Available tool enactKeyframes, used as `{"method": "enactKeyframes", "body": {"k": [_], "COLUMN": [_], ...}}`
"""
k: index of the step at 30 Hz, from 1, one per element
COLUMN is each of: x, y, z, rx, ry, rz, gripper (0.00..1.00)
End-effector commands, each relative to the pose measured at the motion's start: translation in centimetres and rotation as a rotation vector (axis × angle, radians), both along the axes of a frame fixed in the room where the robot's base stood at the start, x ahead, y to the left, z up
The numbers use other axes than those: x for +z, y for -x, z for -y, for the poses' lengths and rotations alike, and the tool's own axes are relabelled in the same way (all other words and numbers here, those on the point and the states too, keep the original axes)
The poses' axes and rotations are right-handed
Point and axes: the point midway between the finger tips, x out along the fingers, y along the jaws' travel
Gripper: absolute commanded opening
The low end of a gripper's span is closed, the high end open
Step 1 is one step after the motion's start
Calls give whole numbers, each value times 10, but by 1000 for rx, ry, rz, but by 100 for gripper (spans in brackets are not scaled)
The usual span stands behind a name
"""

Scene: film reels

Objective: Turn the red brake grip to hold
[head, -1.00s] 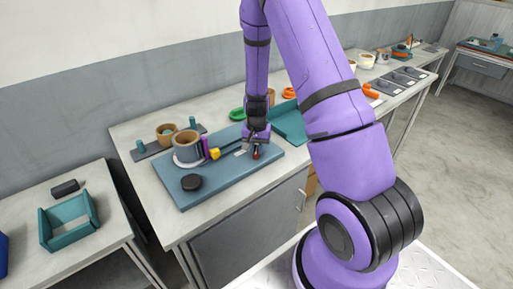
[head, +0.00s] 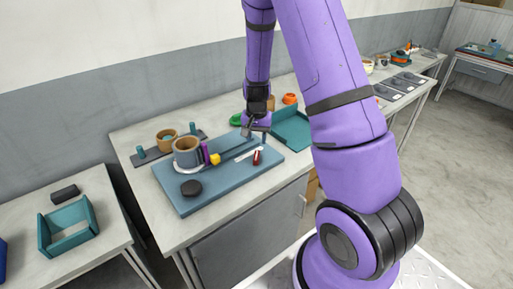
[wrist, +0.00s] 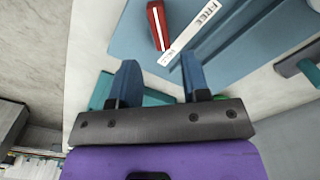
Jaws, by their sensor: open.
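The red brake grip (head: 257,157) stands near the right front edge of the blue board (head: 205,196). In the wrist view the grip (wrist: 158,25) is a red bar with a white line along it. A white label strip (wrist: 190,35) lies beside it. FREE is readable at the strip's upper end; the small marking at its lower end, close to the grip's lower end, is not readable. My gripper (head: 247,131) is open and empty, behind and above the grip, apart from it. Its two blue-grey fingers (wrist: 160,72) show spread in the wrist view.
A teal tray (head: 292,130) lies right of my gripper. A teal open box (head: 68,228) stands on the left table.

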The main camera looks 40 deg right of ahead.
Motion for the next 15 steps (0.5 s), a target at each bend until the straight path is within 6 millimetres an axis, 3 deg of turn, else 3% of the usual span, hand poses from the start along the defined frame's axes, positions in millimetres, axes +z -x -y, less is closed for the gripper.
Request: {"method": "enactKeyframes", "body": {"k": [6, 15], "x": [29, 36], "y": [0, 0], "z": [0, 0], "rx": [1, 0], "ry": [1, 1], "rz": [2, -1], "gripper": [43, 43]}}
